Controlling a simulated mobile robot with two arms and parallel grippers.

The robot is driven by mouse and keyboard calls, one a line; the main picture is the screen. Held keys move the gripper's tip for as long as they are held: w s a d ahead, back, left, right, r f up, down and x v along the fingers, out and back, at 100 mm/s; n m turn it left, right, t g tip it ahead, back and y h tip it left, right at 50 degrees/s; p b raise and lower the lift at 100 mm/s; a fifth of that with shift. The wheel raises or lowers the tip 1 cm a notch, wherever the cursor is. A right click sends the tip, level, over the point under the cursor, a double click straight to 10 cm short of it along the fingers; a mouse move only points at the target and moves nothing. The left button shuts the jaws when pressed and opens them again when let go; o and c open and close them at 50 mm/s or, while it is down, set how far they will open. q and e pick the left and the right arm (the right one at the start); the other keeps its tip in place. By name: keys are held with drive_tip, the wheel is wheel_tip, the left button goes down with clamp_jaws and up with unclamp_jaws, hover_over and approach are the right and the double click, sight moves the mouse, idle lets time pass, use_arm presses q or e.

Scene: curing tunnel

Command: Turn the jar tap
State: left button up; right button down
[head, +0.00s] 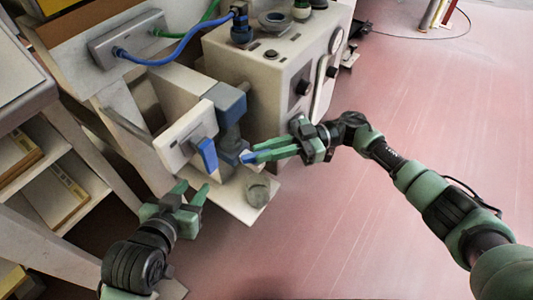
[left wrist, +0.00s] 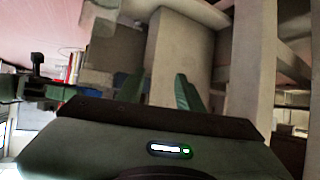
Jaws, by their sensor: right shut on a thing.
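A grey tap body with a blue-grey block on top (head: 229,103) hangs off the side of the cream machine. A small blue handle tip (head: 246,158) shows at its lower end. My right gripper (head: 250,156) reaches in from the right, and its green fingers are shut on this blue handle, mostly hiding it. A greenish, see-through jar (head: 258,190) stands on a pale plate just below. My left gripper (head: 189,190) is open and empty, to the left of the jar. Its two spread fingers also show in the left wrist view (left wrist: 159,90), with nothing between them.
A white panel (head: 184,139) with a blue lever (head: 208,155) is left of the tap. The cream machine (head: 265,75) stands behind. A pale shelf unit (head: 62,195) is at the left. Blue and green cables run above. Red floor (head: 400,110) is open at the right.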

use_arm(q)
drive_tip(key=shift+w+d+r+t+h, duration=0.15)
drive_tip(key=shift+w+r+t, duration=0.1)
drive_tip(key=shift+r, duration=0.15)
drive_tip(key=shift+w+d+r+t+h, duration=0.1)
drive_tip(key=shift+w+r+t+h, duration=0.05)
drive_tip(key=shift+w+r+t, duration=0.15)
use_arm(e)
drive_tip(key=c, duration=1.4)
unclamp_jaws()
use_arm(q)
drive_tip(key=shift+w+d+r+t, duration=0.1)
drive_tip(key=shift+w+r+t, duration=0.15)
drive_tip(key=shift+r, duration=0.3)
use_arm(e)
drive_tip(key=v, duration=0.8)
